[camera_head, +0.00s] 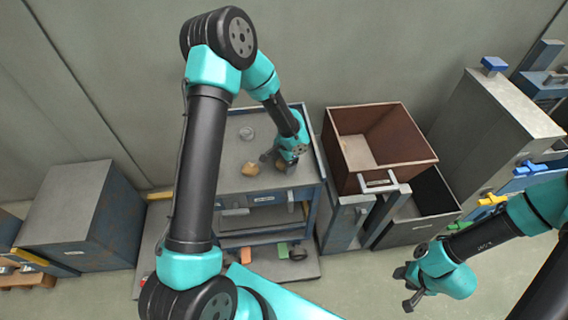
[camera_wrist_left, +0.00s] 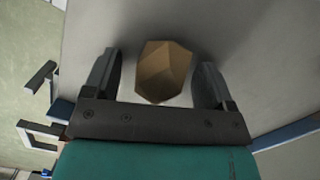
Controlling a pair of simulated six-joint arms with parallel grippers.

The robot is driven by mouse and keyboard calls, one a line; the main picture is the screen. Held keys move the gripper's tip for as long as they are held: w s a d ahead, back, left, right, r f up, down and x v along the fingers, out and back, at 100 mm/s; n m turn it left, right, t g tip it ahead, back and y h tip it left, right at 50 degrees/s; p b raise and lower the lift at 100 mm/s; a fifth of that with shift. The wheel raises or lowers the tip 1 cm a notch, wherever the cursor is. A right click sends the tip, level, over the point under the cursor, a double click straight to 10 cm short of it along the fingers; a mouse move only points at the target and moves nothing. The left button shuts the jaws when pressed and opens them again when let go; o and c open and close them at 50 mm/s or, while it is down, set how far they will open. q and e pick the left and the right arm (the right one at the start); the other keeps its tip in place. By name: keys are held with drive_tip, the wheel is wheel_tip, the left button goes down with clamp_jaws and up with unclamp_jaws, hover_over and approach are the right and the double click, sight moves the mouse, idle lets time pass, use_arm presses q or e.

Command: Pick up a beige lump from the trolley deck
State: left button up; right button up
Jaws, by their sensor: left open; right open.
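The trolley deck (camera_head: 228,150) is a grey top under my left arm. One beige lump (camera_head: 250,168) lies near its front, left of my left gripper (camera_head: 277,160). A second brownish lump (camera_head: 281,164) is partly hidden at the gripper's fingers. In the left wrist view, a faceted beige-brown lump (camera_wrist_left: 163,72) sits between the two open fingers, with a gap on each side. My left gripper is open, low over the deck. My right gripper (camera_head: 408,287) is open and empty above the floor at the lower right.
A small round clear item (camera_head: 247,132) stands farther back on the deck. The trolley's lower shelf holds a green block (camera_head: 282,250) and other parts. A brown open box (camera_head: 372,145) stands right of the trolley. A grey cabinet (camera_head: 75,215) is at left.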

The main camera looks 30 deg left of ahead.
use_arm(q)
drive_tip(key=shift+c, duration=0.2)
idle(0.3)
drive_tip(key=c, duration=1)
drive_tip(key=shift+r, duration=0.85)
wheel_tip(320, 180, up, 2)
drive_tip(key=shift+s+d, duration=0.1)
drive_tip(key=s+d, duration=0.3)
drive_tip(key=s, duration=0.4)
drive_tip(key=s+d+r, duration=0.1)
drive_tip(key=s+d, duration=0.3)
drive_tip(key=s, duration=0.3)
drive_tip(key=shift+d, duration=0.15)
drive_tip(key=shift+r, duration=0.1)
